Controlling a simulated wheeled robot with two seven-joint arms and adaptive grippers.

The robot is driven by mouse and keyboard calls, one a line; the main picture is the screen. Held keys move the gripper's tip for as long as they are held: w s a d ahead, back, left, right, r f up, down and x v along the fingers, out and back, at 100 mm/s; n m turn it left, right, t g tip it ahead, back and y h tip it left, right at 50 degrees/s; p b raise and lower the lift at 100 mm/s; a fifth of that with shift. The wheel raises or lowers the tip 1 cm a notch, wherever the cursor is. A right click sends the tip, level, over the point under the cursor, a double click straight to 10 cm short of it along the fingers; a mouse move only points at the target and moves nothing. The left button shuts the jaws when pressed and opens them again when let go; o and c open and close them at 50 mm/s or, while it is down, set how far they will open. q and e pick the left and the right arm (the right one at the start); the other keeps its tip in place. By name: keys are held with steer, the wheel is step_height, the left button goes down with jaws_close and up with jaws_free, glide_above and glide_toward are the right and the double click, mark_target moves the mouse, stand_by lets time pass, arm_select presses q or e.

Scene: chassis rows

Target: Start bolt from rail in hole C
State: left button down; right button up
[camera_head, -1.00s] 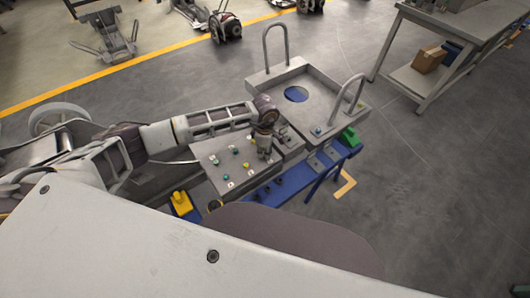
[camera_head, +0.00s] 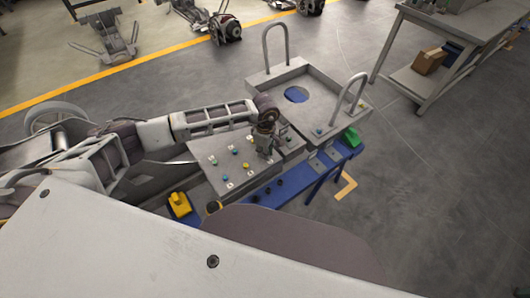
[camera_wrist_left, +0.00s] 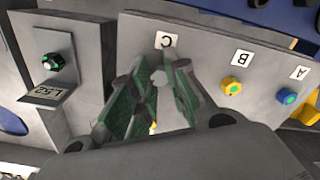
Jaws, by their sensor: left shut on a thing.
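My left gripper (camera_head: 266,152) is at the right part of the grey plate (camera_head: 205,146) in the head view. In the left wrist view its green-padded fingers (camera_wrist_left: 156,92) are shut on a grey hex-headed bolt (camera_wrist_left: 158,78). The bolt is just below the label C (camera_wrist_left: 166,41) in the picture. Hole C is hidden by the bolt and fingers, so I cannot tell whether the bolt's tip is in it. A yellow bolt (camera_wrist_left: 232,87) sits by label B (camera_wrist_left: 242,58) and a blue-green bolt (camera_wrist_left: 286,97) by label A (camera_wrist_left: 298,73). My right gripper is not in view.
A blue rail (camera_head: 268,194) with dark pieces runs along the plate's near side. A grey tray (camera_head: 318,88) with two upright handles stands just behind. A green-headed bolt (camera_wrist_left: 52,62) sits on a side block marked L52. A workbench (camera_head: 440,40) is at the far right.

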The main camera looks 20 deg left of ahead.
arm_select(q)
steer(key=shift+a+f+m+b, duration=0.2)
steer(key=shift+m+b, duration=0.4)
steer(key=shift+m, duration=0.4)
steer(key=shift+s+d+r+m+b, duration=0.15)
steer(key=shift+m+b, duration=0.15)
steer(key=shift+m, duration=0.2)
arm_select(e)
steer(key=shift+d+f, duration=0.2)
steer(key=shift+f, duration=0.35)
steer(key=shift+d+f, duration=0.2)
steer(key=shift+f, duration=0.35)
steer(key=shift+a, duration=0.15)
arm_select(q)
steer(key=c, duration=1.3)
jaws_free()
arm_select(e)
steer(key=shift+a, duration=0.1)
arm_select(q)
steer(key=shift+r, duration=0.15)
